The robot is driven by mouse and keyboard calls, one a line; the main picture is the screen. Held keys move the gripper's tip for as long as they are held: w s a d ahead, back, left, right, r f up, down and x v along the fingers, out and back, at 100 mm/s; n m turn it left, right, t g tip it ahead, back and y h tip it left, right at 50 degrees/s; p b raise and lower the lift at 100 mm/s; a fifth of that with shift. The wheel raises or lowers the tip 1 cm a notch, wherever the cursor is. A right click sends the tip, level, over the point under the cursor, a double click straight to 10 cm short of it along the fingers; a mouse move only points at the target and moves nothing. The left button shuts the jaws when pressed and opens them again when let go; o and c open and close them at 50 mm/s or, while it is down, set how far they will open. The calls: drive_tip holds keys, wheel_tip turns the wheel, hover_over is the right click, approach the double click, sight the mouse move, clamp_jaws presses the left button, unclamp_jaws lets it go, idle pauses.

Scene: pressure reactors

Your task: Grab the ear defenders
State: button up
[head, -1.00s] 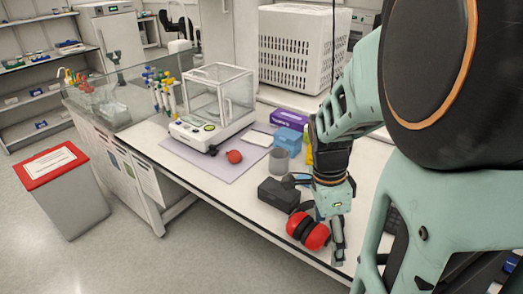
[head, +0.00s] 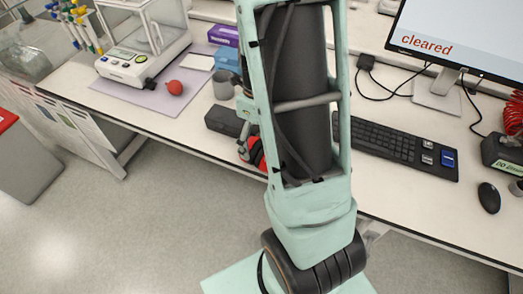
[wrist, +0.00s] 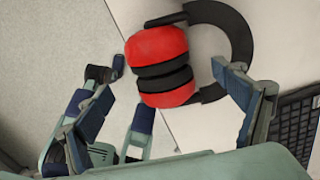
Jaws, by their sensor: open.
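The ear defenders, with two red cups (wrist: 160,62) and a black headband (wrist: 236,32), lie on the white bench near its front edge. In the wrist view my gripper (wrist: 170,84) is open, with fingers on either side of the red cups. I cannot tell whether any finger touches them. In the head view only a slice of red of the ear defenders (head: 256,155) shows, the rest hidden behind my arm. A small part of my gripper (head: 243,147) shows beside them.
A dark box (head: 224,120) and a grey cup (head: 223,87) stand just left of the ear defenders. A keyboard (head: 395,147) lies to the right, with a mouse (head: 489,197) beyond. A balance (head: 143,50) and a red bulb (head: 175,87) are at left.

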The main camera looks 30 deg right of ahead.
sight(256, 148)
drive_tip(key=shift+w+a+f, duration=0.1)
drive_tip(key=shift+w+f, duration=0.05)
drive_tip(key=shift+f, duration=1.15)
drive_tip(key=shift+w+f, duration=0.15)
drive_tip(key=shift+f, duration=1.1)
drive_tip(key=shift+c, duration=0.5)
drive_tip(key=c, duration=1.8)
